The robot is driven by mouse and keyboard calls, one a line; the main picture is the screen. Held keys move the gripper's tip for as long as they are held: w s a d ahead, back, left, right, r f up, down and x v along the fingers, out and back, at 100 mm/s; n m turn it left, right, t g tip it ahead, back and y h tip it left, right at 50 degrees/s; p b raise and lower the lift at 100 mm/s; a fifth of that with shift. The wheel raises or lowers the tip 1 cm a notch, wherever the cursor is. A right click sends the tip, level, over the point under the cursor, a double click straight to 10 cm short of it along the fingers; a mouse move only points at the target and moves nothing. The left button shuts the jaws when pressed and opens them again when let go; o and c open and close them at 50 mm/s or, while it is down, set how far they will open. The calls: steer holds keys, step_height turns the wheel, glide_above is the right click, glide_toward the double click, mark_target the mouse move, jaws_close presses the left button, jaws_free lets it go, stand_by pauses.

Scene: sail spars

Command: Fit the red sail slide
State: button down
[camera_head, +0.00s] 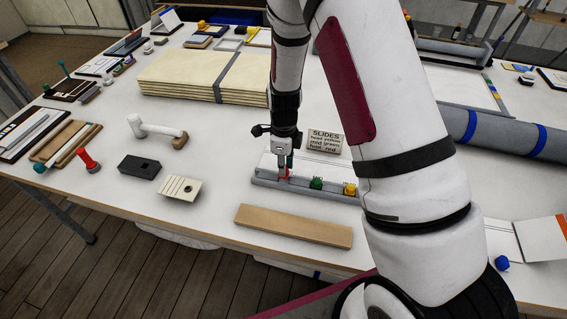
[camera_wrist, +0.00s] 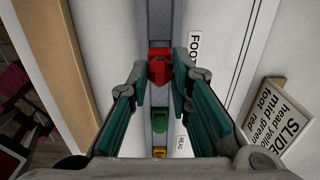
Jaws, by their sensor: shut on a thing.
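The red sail slide (camera_wrist: 159,68) is between my gripper's fingertips (camera_wrist: 160,62), which are shut on it. In the head view the red slide (camera_head: 284,172) shows low at the left end of the grey spar (camera_head: 300,189), under my gripper (camera_head: 283,163). It is over or on the spar's track; I cannot tell whether it is seated. A green slide (camera_head: 317,183) and a yellow slide (camera_head: 350,190) stand along the spar to its right. In the wrist view the green slide (camera_wrist: 160,120) and yellow slide (camera_wrist: 159,152) line up below the red one, between the fingers.
A sign (camera_head: 326,141) reads head yellow, mid green, foot red. A FOOT label (camera_wrist: 194,45) lies beside the red slide. A wooden strip (camera_head: 293,226) lies in front. A black block (camera_head: 140,167), pale slotted block (camera_head: 180,189) and mallet (camera_head: 158,131) lie left; folded sailcloth (camera_head: 185,78) lies behind.

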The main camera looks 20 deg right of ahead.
steer(key=shift+f+b, duration=0.35)
steer(key=shift+f, duration=1)
steer(key=c, duration=1.4)
jaws_free()
steer(key=shift+o, duration=0.2)
steer(key=shift+r+p, duration=1.05)
steer(key=shift+r, duration=2.5)
steer(key=shift+r, duration=0.1)
